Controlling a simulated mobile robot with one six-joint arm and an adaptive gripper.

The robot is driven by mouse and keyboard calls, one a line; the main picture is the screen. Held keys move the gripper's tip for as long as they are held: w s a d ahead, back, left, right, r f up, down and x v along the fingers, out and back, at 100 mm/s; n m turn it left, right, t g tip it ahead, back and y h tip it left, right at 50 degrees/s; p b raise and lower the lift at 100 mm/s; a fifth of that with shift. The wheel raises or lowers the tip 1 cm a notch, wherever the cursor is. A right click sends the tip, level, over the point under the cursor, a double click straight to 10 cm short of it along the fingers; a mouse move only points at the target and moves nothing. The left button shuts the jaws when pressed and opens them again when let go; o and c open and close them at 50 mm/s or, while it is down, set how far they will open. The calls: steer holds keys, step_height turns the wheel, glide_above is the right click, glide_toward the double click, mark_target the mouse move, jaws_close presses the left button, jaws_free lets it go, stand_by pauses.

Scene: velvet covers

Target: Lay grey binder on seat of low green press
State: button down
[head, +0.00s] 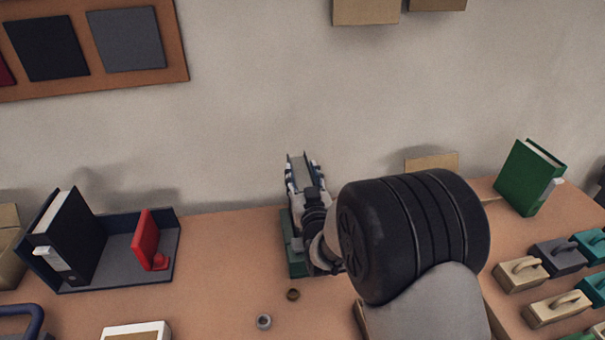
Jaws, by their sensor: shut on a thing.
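The low green press (294,257) stands on the bench directly below my gripper. Its left edge and front show, and my arm covers its right side. I cannot tell whether the binder touches the seat of the press.
A tray (172,248) at left holds a black binder (68,238) and a red bookend-like piece (145,240). Two small rings (264,321) lie in front of the press. A green binder (527,178) stands at right, behind several handled blocks (519,274).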

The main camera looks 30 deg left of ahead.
steer(key=shift+r, duration=0.1)
steer(key=c, duration=0.8)
jaws_free()
steer(key=shift+s+d, duration=0.1)
steer(key=shift+s+d, duration=0.25)
steer(key=shift+s, duration=0.05)
steer(key=v, duration=1.1)
steer(key=shift+s, duration=0.1)
